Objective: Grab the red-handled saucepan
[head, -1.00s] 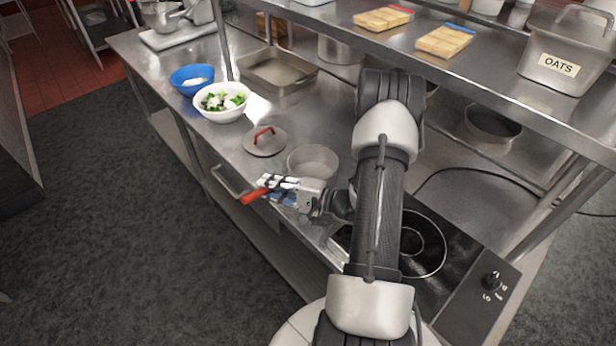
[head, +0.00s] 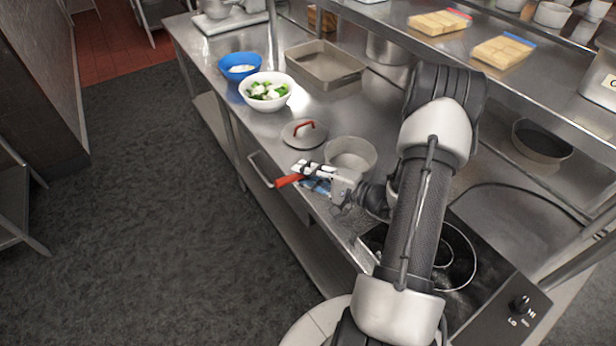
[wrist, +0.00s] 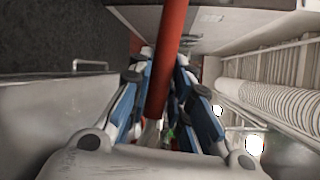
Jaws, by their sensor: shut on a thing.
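The saucepan (head: 352,150) is a grey metal pan with a red handle (head: 288,181). It stands at the front edge of the steel counter, left of the cooktop, and its handle points out over the edge. My gripper (head: 312,172) is shut on the red handle. In the wrist view the red handle (wrist: 168,60) passes between the blue-padded fingers of my gripper (wrist: 163,75). I cannot tell whether the pan's base touches the counter.
A lid with a red handle (head: 303,133) lies just behind the pan. A white bowl of green and white food (head: 267,103), a blue bowl (head: 239,75) and a metal tray (head: 325,72) stand farther back. The black cooktop (head: 470,275) is at the right. A shelf (head: 520,80) overhangs the counter.

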